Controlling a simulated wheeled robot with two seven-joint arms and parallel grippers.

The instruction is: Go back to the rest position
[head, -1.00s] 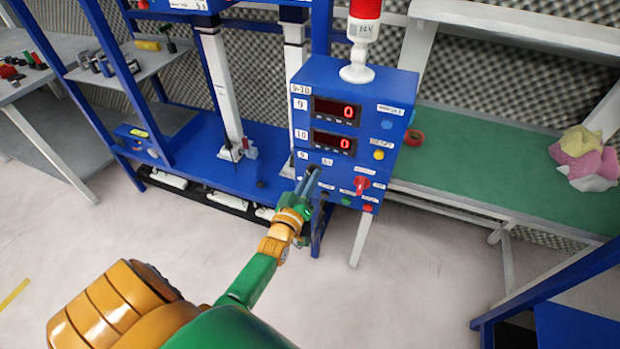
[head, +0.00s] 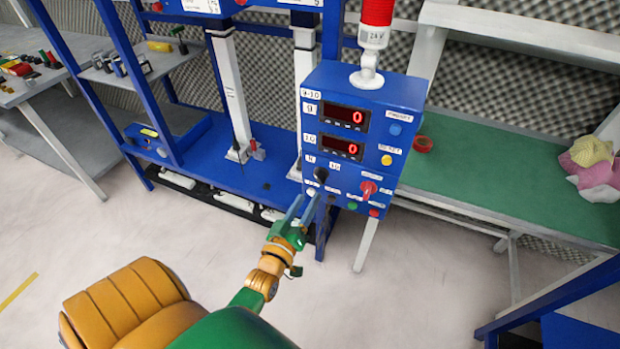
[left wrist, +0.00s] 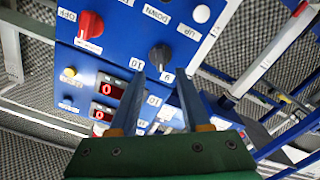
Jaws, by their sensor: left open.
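My left gripper (head: 302,210) is open and empty, just in front of the lower part of the blue control box (head: 398,98). In the left wrist view the two fingers (left wrist: 158,95) stand apart, with a black knob (left wrist: 160,55) beyond them and nothing between them. The knob also shows in the head view (head: 321,174), just above the fingertips. A red switch (head: 369,188) sits to its right on the panel. My right gripper is in neither view.
A red lamp (head: 376,20) tops the box, and two displays (head: 344,116) read 0. A green-topped table (head: 490,175) stands to the right with a red tape roll (head: 423,144) and a pink and yellow thing (head: 597,175). A grey table (head: 25,85) stands at the left. The floor in front is clear.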

